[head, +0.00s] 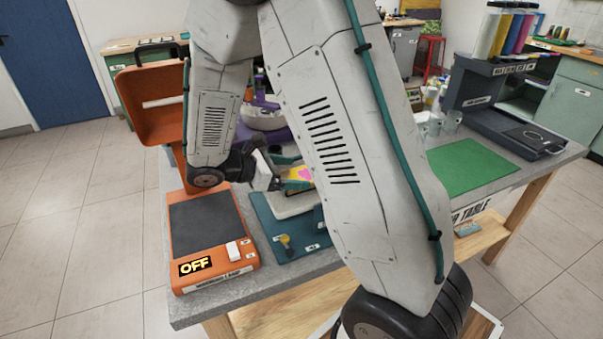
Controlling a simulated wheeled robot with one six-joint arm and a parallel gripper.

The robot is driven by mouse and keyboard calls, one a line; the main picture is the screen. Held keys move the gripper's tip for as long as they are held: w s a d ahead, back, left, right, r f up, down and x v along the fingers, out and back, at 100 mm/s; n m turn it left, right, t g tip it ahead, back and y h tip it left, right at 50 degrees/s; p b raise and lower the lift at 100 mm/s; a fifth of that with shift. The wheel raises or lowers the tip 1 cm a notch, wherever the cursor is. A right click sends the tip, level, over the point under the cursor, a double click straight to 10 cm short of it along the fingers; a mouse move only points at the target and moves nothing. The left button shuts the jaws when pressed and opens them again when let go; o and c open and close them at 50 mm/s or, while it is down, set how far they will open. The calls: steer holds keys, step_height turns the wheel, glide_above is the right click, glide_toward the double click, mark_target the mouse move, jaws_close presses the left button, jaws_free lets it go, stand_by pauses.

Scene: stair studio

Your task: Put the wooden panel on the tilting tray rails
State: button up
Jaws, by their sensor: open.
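My gripper (287,172) is partly hidden behind my own arm, with its jaws open over the middle of the table. A small piece with yellow and pink patches (301,174) shows at its jaws; I cannot tell whether it is the wooden panel or whether the jaws touch it. Below is a pale tray-like part (290,205) on a dark teal base (266,232) with a small yellow knob (285,241). This may be the tilting tray, but its rails cannot be made out. My arm hides its right side.
An orange lamp device (212,262) reading OFF stands at left, with its raised orange head (150,105) behind. At right are a bare green mat (470,165), clear cups (437,124) and a dark rack of coloured bottles (495,95).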

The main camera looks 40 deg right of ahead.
steer(key=v, duration=0.8)
steer(key=s+a+r+m+t+y, duration=0.2)
steer(key=s+r+m+y, duration=0.3)
steer(key=s, duration=0.6)
steer(key=s+a+r+m+t+y, duration=0.2)
steer(key=s+r+m+y, duration=0.4)
steer(key=s, duration=0.5)
steer(key=shift+s+m+t+y, duration=0.25)
steer(key=shift+m+t+y, duration=0.55)
steer(key=shift+m, duration=1.1)
steer(key=shift+a+r, duration=0.15)
